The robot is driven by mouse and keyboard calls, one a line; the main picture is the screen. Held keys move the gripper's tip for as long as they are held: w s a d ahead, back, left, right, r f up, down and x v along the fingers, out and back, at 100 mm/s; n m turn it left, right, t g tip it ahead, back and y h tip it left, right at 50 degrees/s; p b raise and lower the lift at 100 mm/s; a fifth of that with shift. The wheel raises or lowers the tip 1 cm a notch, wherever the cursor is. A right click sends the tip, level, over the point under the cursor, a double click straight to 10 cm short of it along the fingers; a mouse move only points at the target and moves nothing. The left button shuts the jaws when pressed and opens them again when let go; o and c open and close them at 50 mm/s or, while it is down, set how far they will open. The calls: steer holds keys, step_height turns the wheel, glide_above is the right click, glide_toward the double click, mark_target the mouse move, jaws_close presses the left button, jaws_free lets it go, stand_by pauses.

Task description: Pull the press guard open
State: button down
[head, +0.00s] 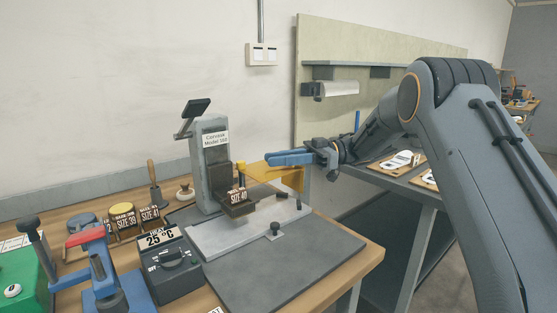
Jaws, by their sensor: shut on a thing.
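The press (214,170) is a grey column labelled "Corvessk Model 160" with a dark lever at its top left. Its yellow guard (291,181) sticks out to the right of the column, above the pale base plate. My gripper (274,160) comes in from the right with blue fingers and is shut on the guard at its upper edge. The fingers hide part of the guard, so the exact grip point is unclear. A dark block tagged "SIZE 40" (238,196) sits at the front of the press, left of the guard.
A dark box reading "25 °C" (172,269), a blue and red clamp (100,270) and several size-tagged pieces stand left of the press. A dark mat (320,252) lies clear in front. A second table with papers (400,162) stands right, behind my arm.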

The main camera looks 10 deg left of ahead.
steer(key=c, duration=1.6)
jaws_free()
steer(key=shift+s+a, duration=0.1)
steer(key=shift+a, duration=0.15)
steer(key=shift+c, duration=0.2)
steer(key=b+v, duration=0.1)
steer(key=v, duration=0.7)
steer(key=shift+d, duration=0.2)
